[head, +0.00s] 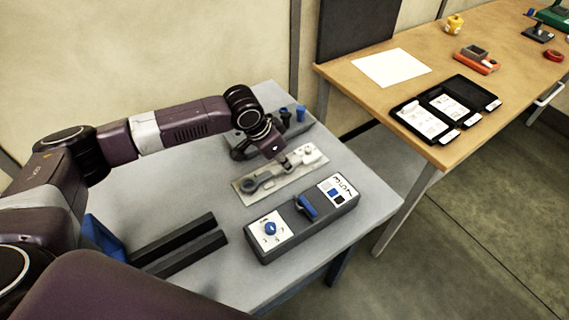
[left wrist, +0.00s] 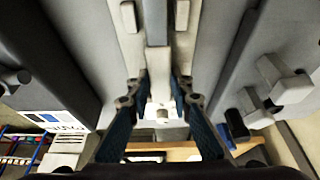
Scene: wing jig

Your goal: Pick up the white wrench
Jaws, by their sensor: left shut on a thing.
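A pale holder plate (head: 240,196) lies on the grey table. A wrench (head: 262,182), which looks light grey here, lies along it, with its ring end toward the left. My left gripper (head: 283,159) reaches down from above over the plate, around the wrench's handle. In the left wrist view the two blue fingers of my left gripper (left wrist: 159,88) are closed in on a pale bar, the wrench (left wrist: 158,62). I cannot tell whether the wrench is clear of the plate. My right gripper is not in view.
A dark control box (head: 290,228) with a blue knob and a blue switch stands in front of the plate. Another grey fixture with blue parts (head: 300,114) stands behind. Two dark rails (head: 180,248) lie at left. A wooden table (head: 400,105) holds black trays (head: 470,92).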

